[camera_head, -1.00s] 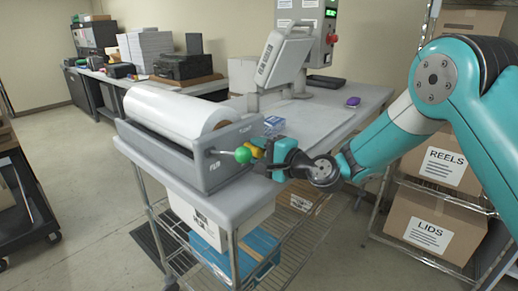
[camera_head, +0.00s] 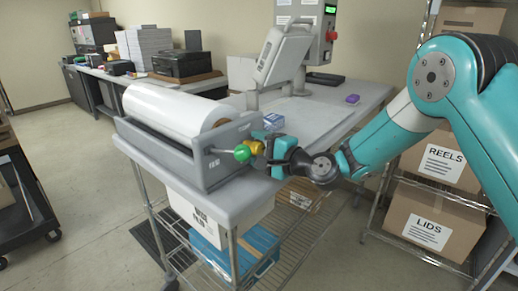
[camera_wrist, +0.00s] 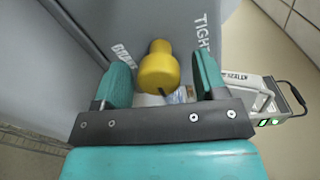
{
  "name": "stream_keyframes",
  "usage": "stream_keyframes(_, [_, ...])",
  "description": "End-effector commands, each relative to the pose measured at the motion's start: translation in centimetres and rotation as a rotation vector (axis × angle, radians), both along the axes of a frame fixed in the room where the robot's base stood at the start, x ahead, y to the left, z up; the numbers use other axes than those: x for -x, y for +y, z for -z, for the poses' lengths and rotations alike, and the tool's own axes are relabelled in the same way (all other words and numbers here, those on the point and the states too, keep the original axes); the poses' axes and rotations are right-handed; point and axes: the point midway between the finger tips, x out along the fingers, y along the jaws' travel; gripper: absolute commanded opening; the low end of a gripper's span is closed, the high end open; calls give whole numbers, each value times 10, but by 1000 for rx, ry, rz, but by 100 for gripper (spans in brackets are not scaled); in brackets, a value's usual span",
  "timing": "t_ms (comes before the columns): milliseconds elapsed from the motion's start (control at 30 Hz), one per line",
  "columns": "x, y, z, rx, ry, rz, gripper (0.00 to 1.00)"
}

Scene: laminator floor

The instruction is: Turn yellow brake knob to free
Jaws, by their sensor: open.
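The yellow brake knob (camera_head: 257,147) sticks out from the grey end plate of the film roll stand in the head view, just right of a green ball handle. In the wrist view the knob (camera_wrist: 159,66) stands between the two teal fingers of my gripper (camera_wrist: 161,60), which is open. A gap shows on each side of the knob. A dark mark is on its lower side. The word TIGHT is printed right of the knob; a label at its left is hard to read. In the head view my gripper (camera_head: 281,149) is right beside the knob and partly hides it.
The green ball handle (camera_head: 242,153) is close to the left of my gripper. A white film roll (camera_head: 170,110) lies in the stand. A small blue box (camera_head: 273,122) is behind the gripper on the grey table (camera_head: 310,112). Shelves with boxes stand at the right.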

Motion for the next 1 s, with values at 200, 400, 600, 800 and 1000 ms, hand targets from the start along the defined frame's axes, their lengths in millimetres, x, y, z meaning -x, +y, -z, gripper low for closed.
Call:
stream_keyframes(200, [6, -8, 2, 0, 1, 0, 65])
stream_keyframes(400, [30, -42, 4, 0, 2, 5, 65])
stream_keyframes(600, [62, -83, 2, 0, 1, 6, 65])
stream_keyframes(800, [89, -117, -2, -1, 0, 5, 65])
stream_keyframes(1000, [104, -135, -5, 0, 1, 2, 65])
